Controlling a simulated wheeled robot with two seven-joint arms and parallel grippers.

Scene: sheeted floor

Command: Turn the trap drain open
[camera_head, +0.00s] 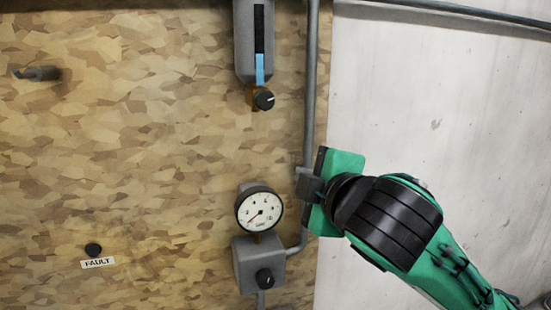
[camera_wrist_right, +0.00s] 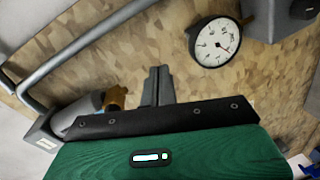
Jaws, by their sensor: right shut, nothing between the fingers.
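The trap (camera_head: 254,40) is a grey vessel high on the board in the head view, with a dark sight window showing blue at its lower end. Its drain is a brass fitting with a black knob (camera_head: 264,100) bearing a pale line. In the right wrist view, the trap (camera_wrist_right: 75,112) lies at lower left with the brass fitting (camera_wrist_right: 116,97) at its end; the knob is not clearly seen there. My right gripper (camera_head: 308,186) is below and right of the knob, apart from it. Its fingers (camera_wrist_right: 158,72) are shut and empty. My left gripper is not in view.
A round gauge (camera_head: 260,209) sits above a grey box (camera_head: 258,264) with another black knob (camera_head: 265,278). A grey pipe (camera_head: 311,90) runs down the board's right edge, close to my right gripper. A black button (camera_head: 93,249) is above a FAULT label (camera_head: 98,263). A peg (camera_head: 40,73) sticks out at upper left.

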